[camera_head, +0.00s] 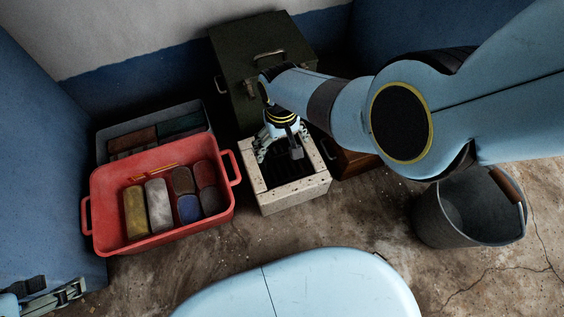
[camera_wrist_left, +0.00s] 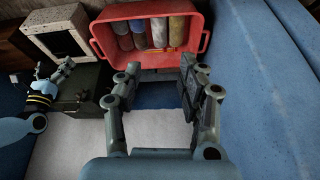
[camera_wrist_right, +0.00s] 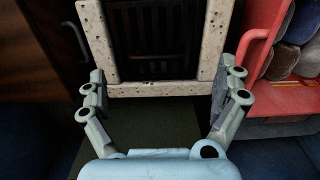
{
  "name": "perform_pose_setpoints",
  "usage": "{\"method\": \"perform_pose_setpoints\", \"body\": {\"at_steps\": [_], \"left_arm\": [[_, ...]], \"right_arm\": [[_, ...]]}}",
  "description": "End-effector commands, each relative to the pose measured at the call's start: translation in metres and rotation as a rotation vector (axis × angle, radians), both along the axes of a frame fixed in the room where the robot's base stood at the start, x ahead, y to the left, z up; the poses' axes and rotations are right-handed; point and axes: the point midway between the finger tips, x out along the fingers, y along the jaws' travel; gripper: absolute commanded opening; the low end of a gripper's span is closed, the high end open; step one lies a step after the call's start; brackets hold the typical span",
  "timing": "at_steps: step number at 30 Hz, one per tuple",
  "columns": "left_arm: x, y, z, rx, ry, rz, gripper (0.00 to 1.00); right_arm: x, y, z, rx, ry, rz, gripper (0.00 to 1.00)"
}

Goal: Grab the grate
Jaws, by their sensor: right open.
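The grate (camera_wrist_right: 150,40) is a dark barred piece set down inside a pale speckled stone trough (camera_wrist_right: 212,42). In the head view the trough (camera_head: 298,202) stands in the middle, and the grate (camera_head: 290,188) is a dark shape inside it. In the head view my right gripper (camera_head: 284,142) hangs over the trough's back part and partly hides the grate. My left gripper (camera_wrist_left: 160,68) is open and empty, away from the trough; it shows at the lower left of the head view (camera_head: 62,294).
A red crate (camera_head: 165,238) with several coloured blocks stands left of the trough, a grey bin (camera_head: 103,150) behind it. A dark green metal box (camera_head: 235,62) stands behind the trough. A grey bucket (camera_head: 440,222) stands at right. Concrete floor in front is mostly clear.

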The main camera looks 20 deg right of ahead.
Motion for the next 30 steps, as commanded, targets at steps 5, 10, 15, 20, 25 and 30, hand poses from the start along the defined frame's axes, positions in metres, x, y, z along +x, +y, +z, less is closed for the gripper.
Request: {"method": "perform_pose_setpoints", "body": {"at_steps": [5,10,15,20,25,30], "left_arm": [[0.007,-0.001,-0.007,-0.003,-0.062,0.0,0.4],[0.009,-0.001,-0.018,-0.004,-0.108,0.0,0.4],[0.014,-0.001,-0.038,-0.007,-0.217,-0.002,0.4],[0.015,-0.001,-0.052,-0.008,-0.326,-0.006,0.4],[0.013,-0.003,-0.061,-0.012,-0.436,-0.012,0.4],[0.011,-0.004,-0.064,-0.014,-0.508,-0.018,0.4]], "right_arm": [[0.0,0.0,-0.011,0.0,0.0,0.0,1.0],[0.001,-0.001,-0.017,0.0,0.0,-0.001,1.0],[0.001,-0.003,-0.031,0.0,0.002,-0.001,1.0],[0.003,-0.004,-0.043,0.001,0.002,-0.001,1.0],[0.004,-0.005,-0.056,0.0,0.001,-0.001,1.0],[0.005,-0.005,-0.061,-0.001,-0.001,0.0,1.0]]}}
